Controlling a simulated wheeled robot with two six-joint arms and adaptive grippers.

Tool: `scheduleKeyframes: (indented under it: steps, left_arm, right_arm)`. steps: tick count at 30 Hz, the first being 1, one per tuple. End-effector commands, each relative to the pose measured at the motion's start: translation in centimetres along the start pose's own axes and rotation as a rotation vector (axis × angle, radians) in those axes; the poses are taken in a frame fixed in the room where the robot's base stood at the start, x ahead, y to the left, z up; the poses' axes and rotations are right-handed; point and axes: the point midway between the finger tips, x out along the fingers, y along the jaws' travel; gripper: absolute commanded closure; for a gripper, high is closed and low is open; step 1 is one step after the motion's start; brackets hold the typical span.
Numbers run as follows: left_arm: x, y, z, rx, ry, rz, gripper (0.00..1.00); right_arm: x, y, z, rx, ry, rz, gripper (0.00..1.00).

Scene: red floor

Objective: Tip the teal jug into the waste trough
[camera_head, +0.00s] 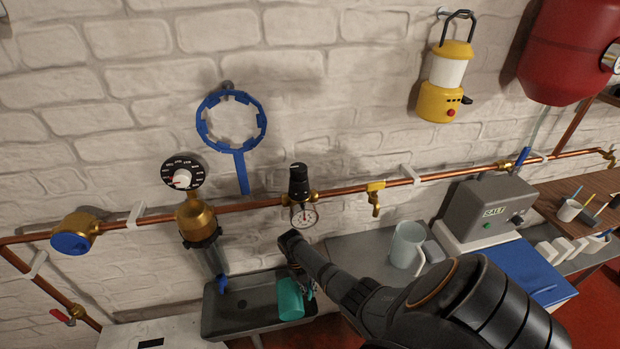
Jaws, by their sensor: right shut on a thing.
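The teal jug (290,300) shows at the lower middle, over the right part of the trough as I see it. It looks tilted, and its mouth and contents cannot be made out. My right gripper (307,289) is shut on the jug at its right side, and my dark right arm partly hides the gripper. The grey waste trough (225,324) is fixed below the wall pipe, with its right end partly hidden by the jug and arm. My left gripper is not in view.
A copper pipe (345,190) with a gauge (304,216) and a yellow valve (375,198) runs above the trough. A clear filter housing (210,260) hangs over the trough's left part. A pale jug (407,245) and a grey salt box (485,208) stand to the right.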

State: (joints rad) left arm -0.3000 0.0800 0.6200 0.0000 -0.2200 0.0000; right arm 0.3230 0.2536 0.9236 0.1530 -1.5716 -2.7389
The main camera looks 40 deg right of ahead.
Motion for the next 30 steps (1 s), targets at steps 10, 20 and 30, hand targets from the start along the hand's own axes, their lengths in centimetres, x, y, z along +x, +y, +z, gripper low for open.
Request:
scheduleKeyframes:
  steps: [10, 20, 30]
  left_arm:
    - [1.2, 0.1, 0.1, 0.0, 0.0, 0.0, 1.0]
    - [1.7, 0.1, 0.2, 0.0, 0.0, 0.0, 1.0]
    - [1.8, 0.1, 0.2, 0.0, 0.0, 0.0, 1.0]
  right_arm:
    - [0.0, 0.0, 0.0, -0.016, 0.073, -0.002, 1.0]
    - [-0.4, -0.1, 0.2, -0.022, 0.103, -0.003, 1.0]
    - [-0.6, -0.1, 0.3, -0.022, 0.103, -0.002, 1.0]
